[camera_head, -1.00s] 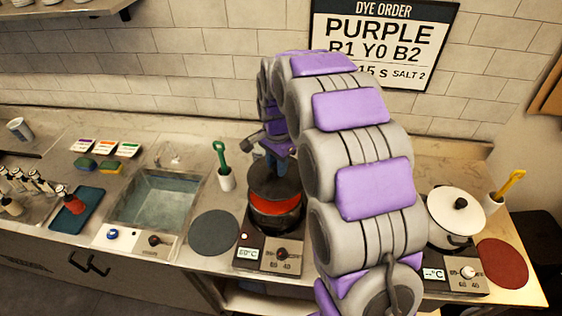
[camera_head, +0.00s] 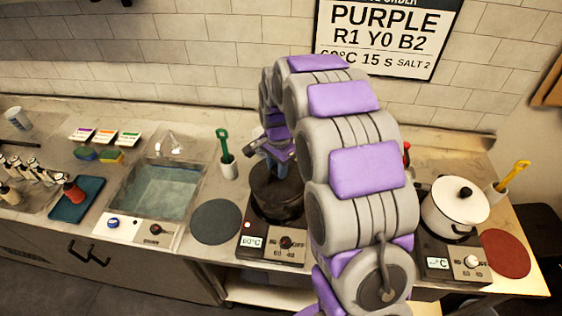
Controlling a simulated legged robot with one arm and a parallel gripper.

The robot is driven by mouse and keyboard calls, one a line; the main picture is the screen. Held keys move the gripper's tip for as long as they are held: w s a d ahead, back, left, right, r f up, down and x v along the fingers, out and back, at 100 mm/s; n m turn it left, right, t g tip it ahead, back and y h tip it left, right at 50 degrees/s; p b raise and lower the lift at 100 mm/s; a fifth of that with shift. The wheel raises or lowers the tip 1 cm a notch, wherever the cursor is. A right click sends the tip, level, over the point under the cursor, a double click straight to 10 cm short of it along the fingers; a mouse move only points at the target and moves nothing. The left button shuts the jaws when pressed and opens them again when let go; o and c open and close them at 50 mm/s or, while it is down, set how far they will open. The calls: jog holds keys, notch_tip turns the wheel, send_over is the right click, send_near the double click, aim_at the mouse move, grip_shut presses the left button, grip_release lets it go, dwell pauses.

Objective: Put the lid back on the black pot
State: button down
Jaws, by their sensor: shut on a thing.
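The black pot (camera_head: 279,210) stands on the left hot plate, left of my arm. Its dark lid (camera_head: 277,184) lies level over the mouth, at the rim, and no red liquid shows. I cannot tell whether it is fully seated. My gripper (camera_head: 272,161) is above the lid's centre, pointing down, shut on the lid's knob. The knob itself is hidden by the gripper.
The left hot plate (camera_head: 262,246) reads about 60°C. A dark round mat (camera_head: 215,222) lies left of it. A cup with a green-handled tool (camera_head: 225,155) stands behind. A white lidded pot (camera_head: 454,209) is at right, beside a red mat (camera_head: 505,253). A sink (camera_head: 160,192) is at left.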

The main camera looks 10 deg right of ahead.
jog(key=shift+a, duration=0.35)
jog(key=shift+d, duration=1)
jog(key=shift+a+r, duration=0.1)
jog(key=shift+a, duration=1.05)
jog(key=shift+d, duration=0.65)
jog(key=shift+a, duration=0.45)
jog(key=shift+d, duration=0.4)
jog(key=shift+a+p, duration=0.15)
jog(key=shift+p, duration=0.15)
jog(key=shift+d, duration=0.3)
